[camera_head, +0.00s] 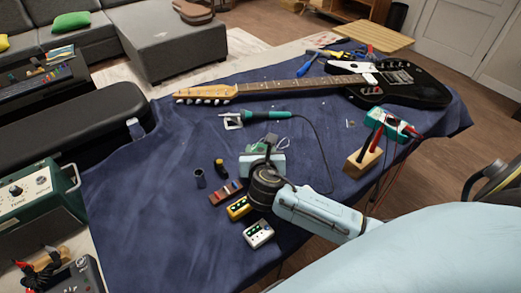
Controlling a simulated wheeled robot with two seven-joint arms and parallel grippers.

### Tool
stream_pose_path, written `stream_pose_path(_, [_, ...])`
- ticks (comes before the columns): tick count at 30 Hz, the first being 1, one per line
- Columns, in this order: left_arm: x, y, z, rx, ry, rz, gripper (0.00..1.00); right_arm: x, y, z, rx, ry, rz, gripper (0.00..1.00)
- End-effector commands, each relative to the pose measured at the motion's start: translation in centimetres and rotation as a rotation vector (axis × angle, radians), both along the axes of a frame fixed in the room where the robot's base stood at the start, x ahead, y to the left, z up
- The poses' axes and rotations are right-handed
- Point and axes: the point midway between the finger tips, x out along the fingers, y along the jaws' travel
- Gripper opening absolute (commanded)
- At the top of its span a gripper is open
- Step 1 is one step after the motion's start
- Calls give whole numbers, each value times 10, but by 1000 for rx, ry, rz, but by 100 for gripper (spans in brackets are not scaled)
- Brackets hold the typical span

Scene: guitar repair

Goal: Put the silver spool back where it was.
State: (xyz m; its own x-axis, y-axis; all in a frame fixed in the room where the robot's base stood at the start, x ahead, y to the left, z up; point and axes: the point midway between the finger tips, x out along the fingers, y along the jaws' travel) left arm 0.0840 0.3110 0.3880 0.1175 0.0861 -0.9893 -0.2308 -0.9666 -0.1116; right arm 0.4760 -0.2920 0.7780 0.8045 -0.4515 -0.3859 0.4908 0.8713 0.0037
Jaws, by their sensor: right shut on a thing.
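My right gripper (268,146) reaches in from the right, pointing down over the middle of the blue cloth. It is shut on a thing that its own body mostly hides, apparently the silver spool. A thin pale loop (284,142) shows just beside its far side; I cannot tell whether it belongs to the spool. I cannot tell whether the held thing touches the cloth. My left gripper is not in view.
A guitar (390,85) lies behind. The cloth's left part (140,200) is clear.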

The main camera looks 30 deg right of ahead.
Motion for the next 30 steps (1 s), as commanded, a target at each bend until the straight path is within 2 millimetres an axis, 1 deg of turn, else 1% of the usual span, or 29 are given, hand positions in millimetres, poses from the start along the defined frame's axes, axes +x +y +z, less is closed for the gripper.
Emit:
stream_pose_path(1, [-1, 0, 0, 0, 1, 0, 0, 0, 0, -2, 0, 0, 0, 24])
stream_pose_path(2, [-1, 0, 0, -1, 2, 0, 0, 0, 0, -2, 0, 1, 0, 50])
stream_pose_path(6, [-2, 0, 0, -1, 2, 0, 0, 0, 0, -2, 0, 0, 0, 68])
stream_pose_path(7, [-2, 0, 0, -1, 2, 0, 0, 0, 0, -2, 0, 0, 0, 70])
stream_pose_path(14, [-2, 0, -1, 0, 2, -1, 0, 0, 0, -2, 0, 0, 0, 70])
stream_pose_path(17, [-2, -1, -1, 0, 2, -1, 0, 0, 0, 1, 0, -1, 1, 70])
stream_pose_path(19, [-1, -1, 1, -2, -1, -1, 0, -4, 2, 4, -1, 2, 2, 70])
stream_pose_path(20, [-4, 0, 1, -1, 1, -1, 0, -6, 4, 5, 0, 1, 1, 70])
stream_pose_path(25, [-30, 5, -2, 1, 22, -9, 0, -27, 15, 16, 2, 2, 1, 70])
stream_pose_path(29, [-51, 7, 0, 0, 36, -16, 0, -51, 29, 28, 3, 2, 1, 70])
stream_pose_path(30, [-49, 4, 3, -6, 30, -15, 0, -58, 33, 31, 1, 3, 2, 70])
